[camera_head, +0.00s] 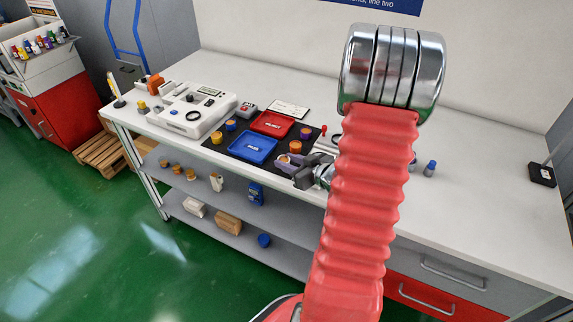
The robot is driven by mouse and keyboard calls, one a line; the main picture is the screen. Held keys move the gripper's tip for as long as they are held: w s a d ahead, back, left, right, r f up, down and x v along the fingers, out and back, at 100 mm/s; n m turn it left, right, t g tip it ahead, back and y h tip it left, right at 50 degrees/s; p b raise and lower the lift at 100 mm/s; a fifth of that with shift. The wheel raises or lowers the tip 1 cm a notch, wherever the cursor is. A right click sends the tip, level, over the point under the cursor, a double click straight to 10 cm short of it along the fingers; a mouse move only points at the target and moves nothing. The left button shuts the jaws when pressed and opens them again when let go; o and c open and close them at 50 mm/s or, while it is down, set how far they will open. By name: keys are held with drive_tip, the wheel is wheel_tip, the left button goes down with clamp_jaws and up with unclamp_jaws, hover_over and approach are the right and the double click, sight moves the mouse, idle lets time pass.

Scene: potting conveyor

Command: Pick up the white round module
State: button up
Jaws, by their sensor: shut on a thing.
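My gripper (287,162) is low over the near right part of the dark mat (215,143) on the bench. Its jaws are shut on a small pale round thing (283,158), which looks like the white round module. The jaws hide most of it, and I cannot tell whether it still touches the mat. My red ribbed arm covers the bench to the right of the gripper.
A blue tray (253,147) and a red tray (272,124) lie left of the gripper. A white test machine (192,110) is at left. The bench's right side is mostly clear, with a blue-capped piece (430,168).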

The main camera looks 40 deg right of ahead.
wheel_tip(320, 180, up, 10)
drive_tip(key=shift+f, duration=0.25)
idle(0.3)
idle(0.5)
drive_tip(key=w+a+r, duration=0.2)
drive_tip(key=w+a, duration=1.1)
drive_tip(key=a, duration=0.1)
drive_tip(key=w+a+f, duration=0.1)
drive_tip(key=w+a, duration=0.1)
drive_tip(key=a, duration=0.7)
drive_tip(key=w+a+f, duration=0.1)
drive_tip(key=w+a, duration=0.1)
drive_tip(key=a, duration=0.8)
drive_tip(key=shift+f+n+y, duration=0.3)
drive_tip(key=shift+f+y, duration=0.05)
drive_tip(key=shift+y, duration=0.05)
drive_tip(key=shift+s, duration=0.1)
